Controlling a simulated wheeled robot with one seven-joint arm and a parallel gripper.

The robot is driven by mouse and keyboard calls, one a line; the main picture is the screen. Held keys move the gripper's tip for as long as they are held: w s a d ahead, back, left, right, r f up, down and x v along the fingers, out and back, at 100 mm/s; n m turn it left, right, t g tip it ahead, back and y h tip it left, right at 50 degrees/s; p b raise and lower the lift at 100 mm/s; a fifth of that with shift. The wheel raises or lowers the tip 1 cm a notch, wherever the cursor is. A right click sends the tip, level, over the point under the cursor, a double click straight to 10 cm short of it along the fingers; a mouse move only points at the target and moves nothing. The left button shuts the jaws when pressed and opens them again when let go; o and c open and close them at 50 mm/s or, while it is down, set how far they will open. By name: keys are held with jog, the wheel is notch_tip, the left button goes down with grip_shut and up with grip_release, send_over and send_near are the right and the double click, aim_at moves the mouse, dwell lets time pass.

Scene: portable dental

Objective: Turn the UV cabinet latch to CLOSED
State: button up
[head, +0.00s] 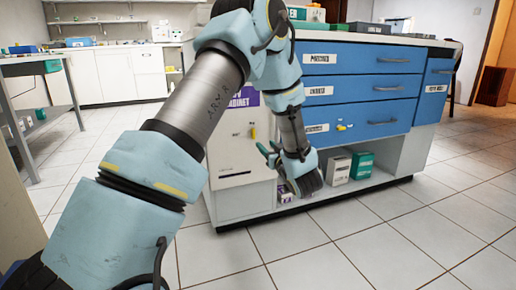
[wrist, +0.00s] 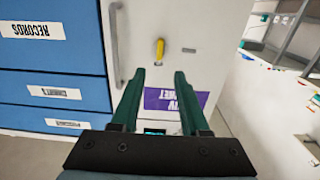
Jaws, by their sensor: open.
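The UV cabinet (head: 228,155) is a white door unit with a purple label, left of the blue drawers and partly hidden by my arm. Its yellow latch (head: 253,132) is small in the head view. In the wrist view the yellow latch (wrist: 160,49) points along the picture's vertical, above the upside-down purple label (wrist: 176,99). My gripper (wrist: 163,72) has two green fingers, spread apart and empty. The latch lies just beyond and between the fingertips, apparently untouched. In the head view my gripper (head: 267,149) is near the cabinet's right side.
A grey bar handle (wrist: 117,45) stands left of the latch in the wrist view, with a small grey mark (wrist: 189,50) to the right. Blue drawers (head: 362,92) adjoin the cabinet. Boxes (head: 361,165) sit on the low open shelf. The tiled floor (head: 370,240) in front is clear.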

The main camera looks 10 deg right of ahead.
aim_at(254, 134)
jog(key=w+b, duration=0.1)
jog(key=w, duration=0.2)
jog(key=w+a+b, duration=0.1)
jog(key=w, duration=0.3)
jog(key=w+b, duration=0.1)
jog(key=w, duration=0.2)
jog(key=shift+w+a, duration=0.15)
jog(key=shift+w, duration=0.15)
grip_shut()
